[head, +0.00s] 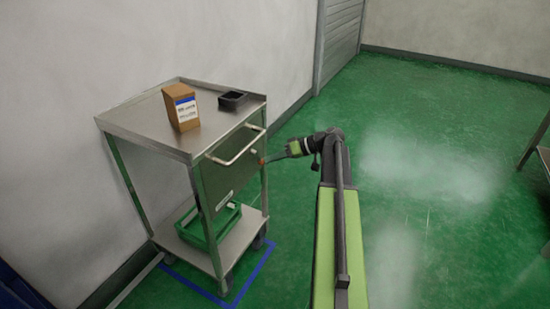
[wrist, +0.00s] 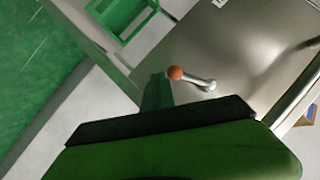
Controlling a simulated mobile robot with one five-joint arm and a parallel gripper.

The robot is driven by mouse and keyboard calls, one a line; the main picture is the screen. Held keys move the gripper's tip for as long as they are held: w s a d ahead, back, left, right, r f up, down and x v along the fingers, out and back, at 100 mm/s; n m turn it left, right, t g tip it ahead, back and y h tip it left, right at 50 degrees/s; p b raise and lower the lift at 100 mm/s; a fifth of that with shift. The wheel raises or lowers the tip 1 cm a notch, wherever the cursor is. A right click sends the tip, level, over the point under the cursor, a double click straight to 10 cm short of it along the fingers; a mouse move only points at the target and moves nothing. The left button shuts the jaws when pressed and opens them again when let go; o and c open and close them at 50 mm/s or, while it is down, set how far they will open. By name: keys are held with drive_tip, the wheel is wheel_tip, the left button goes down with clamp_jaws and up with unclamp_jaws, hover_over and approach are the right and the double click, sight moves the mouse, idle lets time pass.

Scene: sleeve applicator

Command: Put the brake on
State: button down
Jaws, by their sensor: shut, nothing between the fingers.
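A metal trolley (head: 150,127) stands against the wall. A short metal lever with an orange ball knob (wrist: 176,73) sticks out from its grey side panel (wrist: 240,45), and it looks like the brake lever. In the head view only a small orange spot of the knob (head: 262,163) shows, at my gripper's tip. My gripper (head: 285,155) is shut and empty, reaching left to the panel's right edge. In the wrist view its finger end (wrist: 157,85) is just left of the knob; whether they touch I cannot tell.
A bar handle (head: 238,146) juts out above the panel. A brown box (head: 180,108) and a small black tray (head: 232,100) sit on top. A green crate (head: 210,228) is on the lower shelf. Blue floor tape (head: 255,272) edges the trolley.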

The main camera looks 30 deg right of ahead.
drive_tip(key=shift+s+a+f+b, duration=0.4)
drive_tip(key=shift+a+f, duration=0.15)
drive_tip(key=shift+f, duration=0.05)
idle(1.3)
drive_tip(key=shift+w+d, duration=0.2)
drive_tip(key=shift+d, duration=0.05)
drive_tip(key=s+d, duration=0.3)
drive_tip(key=d, duration=0.9)
drive_tip(key=shift+s+r+p, duration=0.4)
